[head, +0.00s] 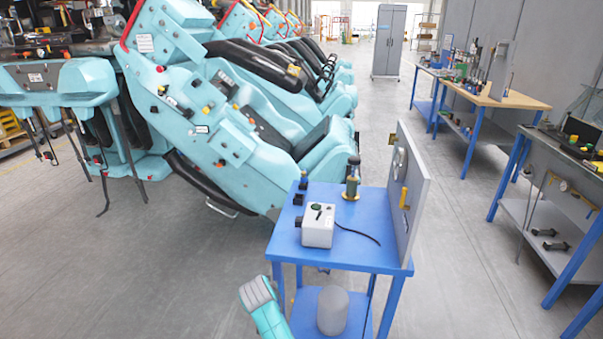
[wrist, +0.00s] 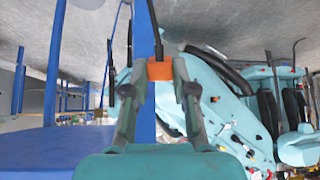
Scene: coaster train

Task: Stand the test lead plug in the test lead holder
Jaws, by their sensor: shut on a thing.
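In the wrist view, which looks upside down, my gripper (wrist: 160,72) is shut on an orange block-like piece (wrist: 160,70), which seems to be the test lead plug. A dark rod or lead (wrist: 153,22) runs from it to the top edge. The plug is held clear, beside a blue post (wrist: 143,28). In the head view my fingers and the plug do not show. I cannot surely pick out the test lead holder; a dark bottle-like thing on a yellow base (head: 352,180) and small black pieces (head: 300,192) stand on the blue cart (head: 283,243).
A white box (head: 318,232) with a black cable (head: 360,236) sits on the cart. A grey upright panel (head: 418,190) closes the cart's right side. A grey cylinder (head: 332,310) is on its lower shelf. Teal coaster seats (head: 235,165) stand behind; floor at left front is free.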

